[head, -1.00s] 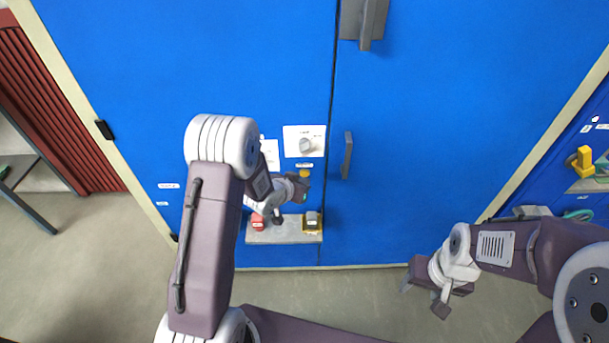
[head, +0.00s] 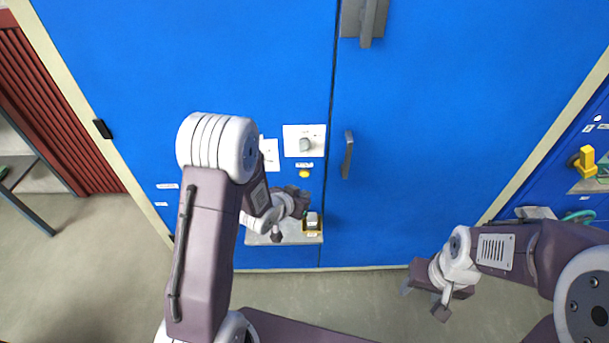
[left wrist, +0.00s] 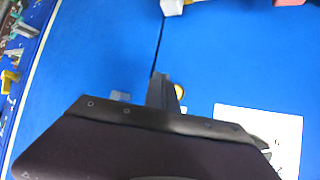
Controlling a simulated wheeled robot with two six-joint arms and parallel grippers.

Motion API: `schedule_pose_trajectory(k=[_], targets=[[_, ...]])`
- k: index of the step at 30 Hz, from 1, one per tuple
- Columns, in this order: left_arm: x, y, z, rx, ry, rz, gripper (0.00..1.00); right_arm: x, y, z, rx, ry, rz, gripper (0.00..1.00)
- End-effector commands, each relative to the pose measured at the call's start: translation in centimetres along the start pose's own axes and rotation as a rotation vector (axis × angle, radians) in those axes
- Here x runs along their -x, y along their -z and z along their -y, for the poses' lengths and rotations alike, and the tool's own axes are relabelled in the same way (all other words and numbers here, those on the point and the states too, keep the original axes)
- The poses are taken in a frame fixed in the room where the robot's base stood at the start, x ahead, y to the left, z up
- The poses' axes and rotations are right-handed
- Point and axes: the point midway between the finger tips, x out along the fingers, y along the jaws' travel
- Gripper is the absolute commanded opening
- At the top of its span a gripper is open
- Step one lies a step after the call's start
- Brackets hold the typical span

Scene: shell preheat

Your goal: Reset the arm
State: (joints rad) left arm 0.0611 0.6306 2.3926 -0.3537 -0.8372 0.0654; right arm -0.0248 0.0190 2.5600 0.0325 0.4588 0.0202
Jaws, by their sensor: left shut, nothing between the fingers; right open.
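My left arm comes in from the left and bends down in front of the blue cabinet. Its gripper (head: 303,205) is small and partly turned away, in front of the panel and above a grey shelf. In the left wrist view its dark fingers (left wrist: 163,90) are together with nothing between them. My right gripper (head: 422,298) is open and empty at the lower right, over the floor in front of the cabinet.
A white panel with a grey knob (head: 305,144) sits on the blue door, above a yellow button (head: 304,174). The grey shelf (head: 262,239) carries a grey-and-yellow block (head: 312,221). A door handle (head: 347,155) stands out to the right. The floor (head: 345,292) is clear.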

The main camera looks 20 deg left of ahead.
Motion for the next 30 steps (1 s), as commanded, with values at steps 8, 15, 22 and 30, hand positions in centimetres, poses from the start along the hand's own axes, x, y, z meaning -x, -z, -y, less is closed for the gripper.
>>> schedule_pose_trajectory(k=[8,15,22,30], targets=[[0.0,0.0,0.0,0.000,0.000,0.000,0.00,0.0,0.0,0.0,0.000,0.000,0.000,0.56],[0.0,0.1,0.0,0.000,-0.001,0.000,0.00,0.1,0.0,0.0,0.000,0.000,0.000,0.56],[4.0,8.6,-0.7,-0.044,0.012,-0.134,0.00,2.1,0.2,0.0,0.000,0.000,0.000,0.56],[13.8,4.2,0.1,0.098,0.156,0.278,0.00,4.2,0.4,0.1,0.000,0.000,0.000,0.56]])
